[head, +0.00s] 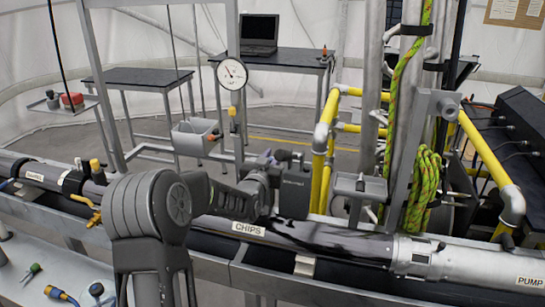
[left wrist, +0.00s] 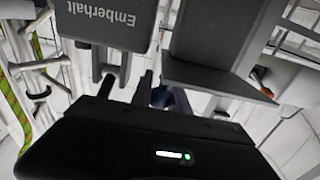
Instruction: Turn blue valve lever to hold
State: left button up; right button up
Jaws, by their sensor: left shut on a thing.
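My left gripper (head: 281,164) reaches in over the long pipe near the CHIPS label, in the middle of the head view. In the left wrist view its grey jaw parts stand on both sides of a narrow gap, one printed Emberhalt. A small dark blue piece (left wrist: 176,100) shows in that gap, mostly hidden by the black housing in front; it looks like the blue valve lever. The gripper is shut on it. In the head view my own arm and hand cover the lever, so its angle cannot be told. My right gripper is not in view.
The long pipe (head: 335,240) runs across the front. Yellow pipes (head: 322,150) and a green rope (head: 424,185) stand close right of the gripper. A pressure gauge (head: 232,73) and a grey bin (head: 196,137) are behind. Cable plugs (head: 60,294) lie on the front-left bench.

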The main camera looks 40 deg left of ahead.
pick_arm(q)
grip_shut()
